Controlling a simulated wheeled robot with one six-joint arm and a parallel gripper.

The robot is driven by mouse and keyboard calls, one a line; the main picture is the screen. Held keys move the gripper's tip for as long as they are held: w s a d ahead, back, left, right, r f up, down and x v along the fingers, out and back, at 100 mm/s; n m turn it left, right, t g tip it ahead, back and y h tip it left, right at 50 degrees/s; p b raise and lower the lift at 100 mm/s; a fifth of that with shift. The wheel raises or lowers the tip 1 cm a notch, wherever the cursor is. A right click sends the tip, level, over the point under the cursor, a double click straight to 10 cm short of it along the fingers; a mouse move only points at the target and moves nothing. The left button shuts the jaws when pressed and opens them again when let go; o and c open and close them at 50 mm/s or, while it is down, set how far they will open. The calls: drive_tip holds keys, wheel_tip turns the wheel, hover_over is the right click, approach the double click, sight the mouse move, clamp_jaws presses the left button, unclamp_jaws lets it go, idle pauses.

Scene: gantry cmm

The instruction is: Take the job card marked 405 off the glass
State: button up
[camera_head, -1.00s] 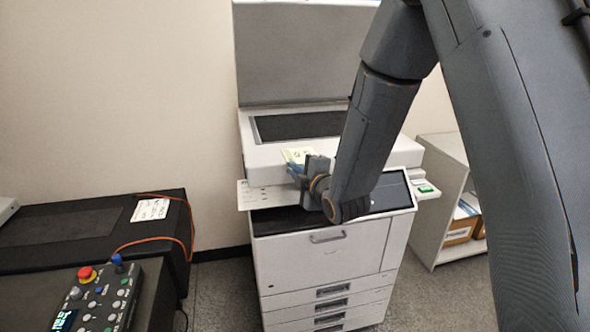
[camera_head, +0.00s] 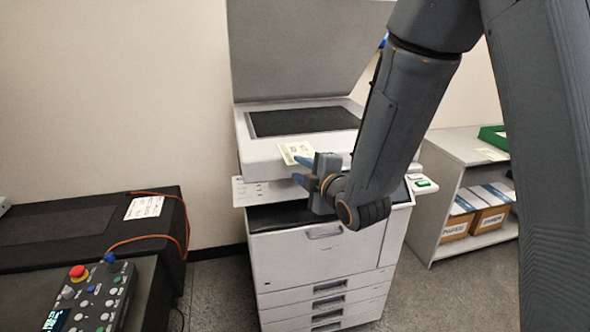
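A pale yellow card (camera_head: 295,153) with dark marks shows at the front edge of the copier's top, below the dark glass (camera_head: 305,121). Its number is too small to read, and I cannot tell whether it rests on the edge or overhangs it. My gripper (camera_head: 301,170) is at the card's near lower side. Its two blue fingertips stand apart, the upper one overlapping the card's lower edge in the picture, the other lower down. The gripper looks open.
The copier's lid (camera_head: 300,50) is raised behind the glass. A shelf unit (camera_head: 450,190) with boxes and a green tray (camera_head: 494,137) stands at right.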

drive_tip(key=shift+v, duration=1.05)
drive_tip(key=shift+c, duration=0.4)
drive_tip(key=n+y+b, duration=0.4)
drive_tip(key=n+b, duration=0.1)
approach(298, 152)
drive_tip(key=p+x, duration=0.2)
drive_tip(key=x, duration=0.2)
drive_tip(key=shift+a+f+p, duration=0.1)
drive_tip(key=shift+p, duration=0.25)
clamp_jaws()
